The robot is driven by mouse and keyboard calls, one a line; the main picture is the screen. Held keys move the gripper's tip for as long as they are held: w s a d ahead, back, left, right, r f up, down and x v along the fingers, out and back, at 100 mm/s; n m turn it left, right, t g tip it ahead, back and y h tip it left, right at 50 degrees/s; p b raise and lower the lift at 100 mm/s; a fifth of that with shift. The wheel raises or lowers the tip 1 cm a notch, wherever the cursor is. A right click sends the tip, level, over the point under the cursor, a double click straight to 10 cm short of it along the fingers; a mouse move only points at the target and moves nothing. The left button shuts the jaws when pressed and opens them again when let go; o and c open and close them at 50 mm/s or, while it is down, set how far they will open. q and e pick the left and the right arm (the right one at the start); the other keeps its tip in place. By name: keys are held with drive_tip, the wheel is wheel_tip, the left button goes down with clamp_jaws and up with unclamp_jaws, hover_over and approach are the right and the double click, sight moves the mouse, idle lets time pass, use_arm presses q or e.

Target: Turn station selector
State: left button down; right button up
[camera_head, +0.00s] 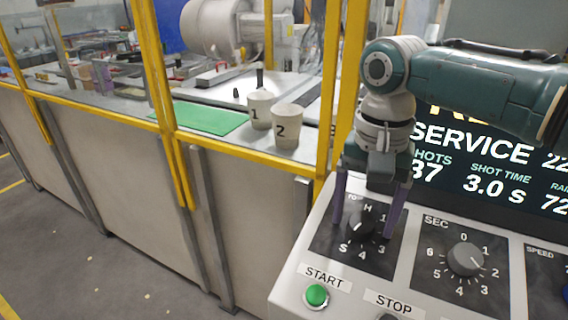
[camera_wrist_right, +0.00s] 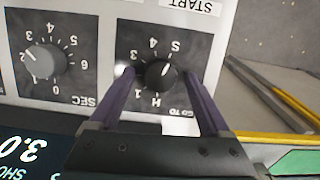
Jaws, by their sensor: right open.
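The station selector is a black knob (camera_head: 362,226) on a dark plate marked H, 1, 3, 4 and S; part of the lettering is hidden. It also shows in the right wrist view (camera_wrist_right: 158,77), where its white pointer mark points roughly toward S. My right gripper (camera_head: 366,222) is open and points down at the panel, with one purple finger on each side of the knob. In the right wrist view, gaps seem to show between the fingers and the knob; I cannot tell whether the tips touch the plate. My left gripper is not in view.
A grey SEC knob (camera_head: 465,259) sits right of the selector. A green START button (camera_head: 316,295) and the STOP label (camera_head: 393,302) are in front. A display screen (camera_head: 480,160) stands behind. Yellow fence posts (camera_head: 168,120) and two numbered cups (camera_head: 287,126) are to the left.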

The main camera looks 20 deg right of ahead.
drive_tip(key=shift+c, duration=0.3)
clamp_jaws()
